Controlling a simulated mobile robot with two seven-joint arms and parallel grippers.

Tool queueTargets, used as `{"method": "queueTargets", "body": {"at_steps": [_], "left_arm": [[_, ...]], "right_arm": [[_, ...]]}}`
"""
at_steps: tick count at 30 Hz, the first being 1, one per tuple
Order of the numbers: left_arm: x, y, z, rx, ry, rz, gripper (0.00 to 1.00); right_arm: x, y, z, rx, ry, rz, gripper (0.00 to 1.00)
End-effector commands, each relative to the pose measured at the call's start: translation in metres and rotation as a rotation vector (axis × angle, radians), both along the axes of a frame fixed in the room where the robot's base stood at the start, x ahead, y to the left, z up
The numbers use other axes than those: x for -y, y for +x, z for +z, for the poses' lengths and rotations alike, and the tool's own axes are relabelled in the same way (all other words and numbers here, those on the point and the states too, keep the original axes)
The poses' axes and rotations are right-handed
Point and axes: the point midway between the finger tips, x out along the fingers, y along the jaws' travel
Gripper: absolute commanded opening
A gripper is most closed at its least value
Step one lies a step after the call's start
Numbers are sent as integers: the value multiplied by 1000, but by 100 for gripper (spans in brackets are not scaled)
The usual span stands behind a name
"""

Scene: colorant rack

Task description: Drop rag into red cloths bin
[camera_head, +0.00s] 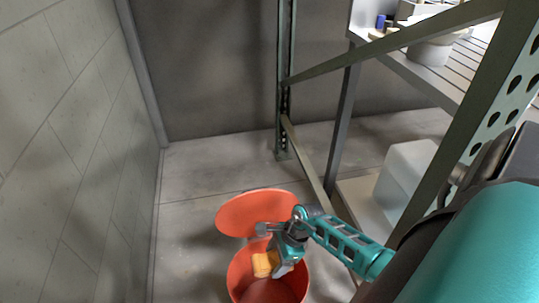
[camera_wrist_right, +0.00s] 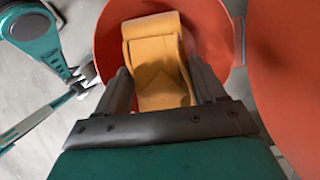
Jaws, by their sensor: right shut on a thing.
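The red bin (camera_head: 241,278) stands on the floor at the bottom middle of the head view, with its round lid (camera_head: 245,212) swung open behind it. My right gripper (camera_head: 273,257) is over the bin's mouth and shut on a yellow-orange rag (camera_head: 264,264). In the right wrist view the rag (camera_wrist_right: 158,72) is folded between the two fingers, with the bin's red wall (camera_wrist_right: 112,40) around it. I cannot tell whether the rag's lower end is below the rim. My left gripper does not show clearly in either view.
A metal shelving rack (camera_head: 284,80) stands behind and to the right, with a slanting brace near my right arm. A white box (camera_head: 405,175) sits on its low shelf. A block wall (camera_head: 70,150) is on the left. The floor left of the bin is clear.

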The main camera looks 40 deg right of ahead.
Motion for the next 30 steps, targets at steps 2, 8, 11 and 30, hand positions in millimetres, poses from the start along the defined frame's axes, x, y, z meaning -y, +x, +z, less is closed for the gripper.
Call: {"method": "queueTargets", "body": {"at_steps": [2,8,11,30], "left_arm": [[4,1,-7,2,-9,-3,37],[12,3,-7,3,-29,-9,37],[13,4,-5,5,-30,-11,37],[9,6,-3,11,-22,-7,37]], "right_arm": [[0,0,-14,1,2,-1,41],[0,0,-24,0,0,0,41],[0,0,-25,0,0,1,41],[0,0,-24,-1,-1,2,99]]}}
